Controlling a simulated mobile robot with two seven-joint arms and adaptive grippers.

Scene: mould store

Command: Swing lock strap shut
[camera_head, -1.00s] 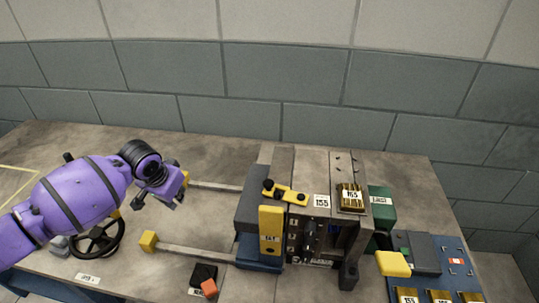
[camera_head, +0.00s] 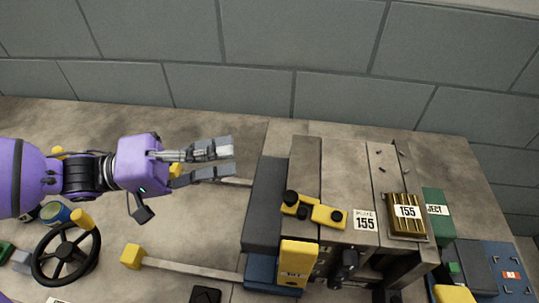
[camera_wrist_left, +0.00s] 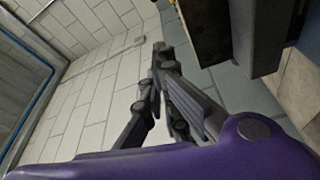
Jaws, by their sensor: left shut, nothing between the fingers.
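The yellow lock strap (camera_head: 314,209) lies on top of the mould block (camera_head: 345,170), near its left side, with dark round knobs along it. It looks angled slightly down to the right. My left gripper (camera_head: 232,160) comes in from the left and points right, over the bench left of the mould and apart from the strap. Its fingers are shut with nothing between them. In the left wrist view the dark fingers (camera_wrist_left: 160,75) show against the tiled wall, and the strap cannot be made out there. My right gripper is not in view.
A plate marked 155 (camera_head: 365,221) and a brass block (camera_head: 407,215) sit on the mould's top. A yellow upright piece (camera_head: 296,265) stands at its front. Yellow-ended rods (camera_head: 132,256) reach left. A black handwheel (camera_head: 66,255) stands at lower left. The bench behind is clear.

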